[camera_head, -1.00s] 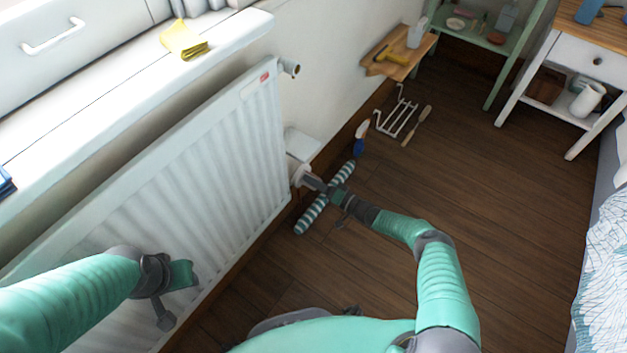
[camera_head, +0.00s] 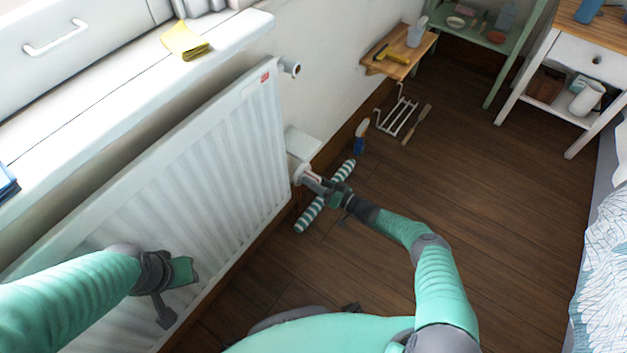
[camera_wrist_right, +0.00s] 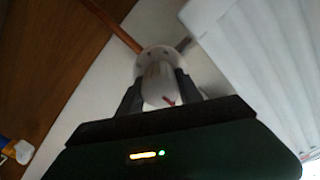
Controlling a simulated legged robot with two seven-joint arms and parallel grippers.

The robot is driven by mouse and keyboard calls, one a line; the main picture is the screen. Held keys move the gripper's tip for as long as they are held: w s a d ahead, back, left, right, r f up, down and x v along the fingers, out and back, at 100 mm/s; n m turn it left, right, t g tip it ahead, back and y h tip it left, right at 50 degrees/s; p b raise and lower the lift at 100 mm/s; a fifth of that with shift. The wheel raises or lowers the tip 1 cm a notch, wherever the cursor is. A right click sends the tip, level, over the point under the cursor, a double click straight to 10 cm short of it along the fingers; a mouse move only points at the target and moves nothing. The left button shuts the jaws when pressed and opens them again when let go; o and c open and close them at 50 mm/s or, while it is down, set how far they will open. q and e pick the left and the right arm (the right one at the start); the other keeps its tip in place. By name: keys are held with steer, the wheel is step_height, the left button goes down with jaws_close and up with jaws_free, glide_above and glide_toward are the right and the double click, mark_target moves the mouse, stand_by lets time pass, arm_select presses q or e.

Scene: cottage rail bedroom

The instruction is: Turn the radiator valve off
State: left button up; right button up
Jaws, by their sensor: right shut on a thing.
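The white radiator (camera_head: 190,175) stands against the wall under the sill. Its valve (camera_head: 299,173) is at the lower right end, near a white box on the wall. In the right wrist view the white valve knob (camera_wrist_right: 158,82) sits between the two dark fingers, with a small red mark on it. My right gripper (camera_head: 312,180) is shut on the knob; it also shows in the right wrist view (camera_wrist_right: 158,95). My left gripper (camera_head: 178,295) hangs in front of the radiator, clear of the valve; its finger opening is hard to make out.
A striped draught roll (camera_head: 308,217) lies on the floor beneath my right gripper. A blue-handled brush (camera_head: 361,137), a white rack (camera_head: 396,117) and a wooden stick lie beyond. A small shelf (camera_head: 400,62) holds a yellow tool. The middle floor is clear.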

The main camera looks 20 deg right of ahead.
steer(key=shift+s+a+f, duration=0.15)
steer(key=shift+f, duration=0.15)
steer(key=o, duration=1.2)
steer(key=shift+f, duration=0.1)
steer(key=shift+o, duration=0.8)
steer(key=shift+r, duration=0.2)
steer(key=p+v, duration=0.5)
steer(key=v, duration=1.2)
steer(key=shift+p, duration=0.4)
steer(key=shift+f, duration=0.1)
